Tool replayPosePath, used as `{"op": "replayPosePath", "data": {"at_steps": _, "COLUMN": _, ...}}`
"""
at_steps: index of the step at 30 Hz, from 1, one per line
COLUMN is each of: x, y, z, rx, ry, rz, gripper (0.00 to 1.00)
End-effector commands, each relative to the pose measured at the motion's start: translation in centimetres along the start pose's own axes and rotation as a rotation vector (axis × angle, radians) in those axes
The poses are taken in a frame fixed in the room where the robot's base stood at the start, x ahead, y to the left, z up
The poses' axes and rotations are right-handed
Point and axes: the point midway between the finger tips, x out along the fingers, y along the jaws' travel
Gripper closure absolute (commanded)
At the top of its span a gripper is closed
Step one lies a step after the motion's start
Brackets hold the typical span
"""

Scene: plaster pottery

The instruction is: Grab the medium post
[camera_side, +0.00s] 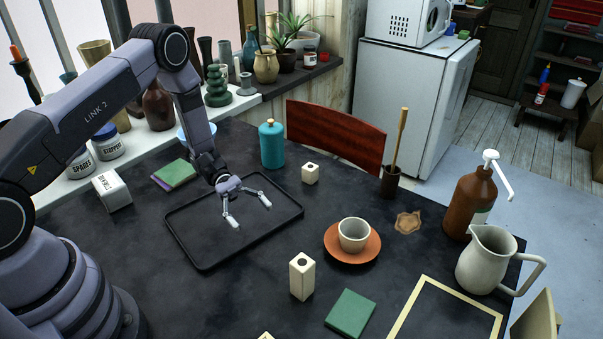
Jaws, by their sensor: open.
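Several cream square posts with a dark hole in the top stand on the dark table. A short post (310,174) is behind the black tray's right end. A taller post (301,278) stands upright at front centre. A third cream piece (265,336) is mostly cut off at the bottom edge, so its height cannot be told. I cannot tell for sure which is the medium post. My gripper (250,213) is open and empty over the black tray (203,267), its fingers spread and apart from every post.
A teal bottle (272,144) stands behind the tray. A cup (354,234) on an orange saucer (369,254), a green block (350,313), a brown pump bottle (469,203) and a pitcher (486,259) are to the right. The table between tray and tall post is clear.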

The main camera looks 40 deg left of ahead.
Motion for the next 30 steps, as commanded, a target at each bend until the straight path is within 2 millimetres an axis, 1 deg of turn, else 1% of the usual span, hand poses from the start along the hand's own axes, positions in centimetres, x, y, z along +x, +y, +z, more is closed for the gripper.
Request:
{"op": "replayPosePath", "data": {"at_steps": 1, "x": 0.4, "y": -0.5, "z": -1.9, "rx": -0.046, "ry": -0.038, "rz": 0.041, "gripper": 0.3}}
{"op": "replayPosePath", "data": {"at_steps": 3, "x": 0.8, "y": -0.9, "z": -3.8, "rx": -0.09, "ry": -0.077, "rz": 0.09, "gripper": 0.3}}
{"op": "replayPosePath", "data": {"at_steps": 6, "x": 1.2, "y": -1.3, "z": -5.5, "rx": -0.13, "ry": -0.111, "rz": 0.137, "gripper": 0.3}}
{"op": "replayPosePath", "data": {"at_steps": 9, "x": 1.8, "y": -1.5, "z": -6.2, "rx": -0.148, "ry": -0.128, "rz": 0.157, "gripper": 0.3}}
{"op": "replayPosePath", "data": {"at_steps": 11, "x": 2.4, "y": -1.4, "z": -6.3, "rx": -0.15, "ry": -0.13, "rz": 0.16, "gripper": 0.3}}
{"op": "replayPosePath", "data": {"at_steps": 18, "x": 7.1, "y": -0.6, "z": -5.7, "rx": -0.151, "ry": -0.129, "rz": 0.155, "gripper": 0.3}}
{"op": "replayPosePath", "data": {"at_steps": 21, "x": 8.7, "y": -0.3, "z": -5.5, "rx": -0.15, "ry": -0.129, "rz": 0.155, "gripper": 0.3}}
{"op": "replayPosePath", "data": {"at_steps": 28, "x": 10.4, "y": 0.1, "z": -5.3, "rx": -0.148, "ry": -0.127, "rz": 0.157, "gripper": 0.3}}
{"op": "replayPosePath", "data": {"at_steps": 30, "x": 11.3, "y": 0.3, "z": -5.2, "rx": -0.148, "ry": -0.127, "rz": 0.156, "gripper": 0.3}}
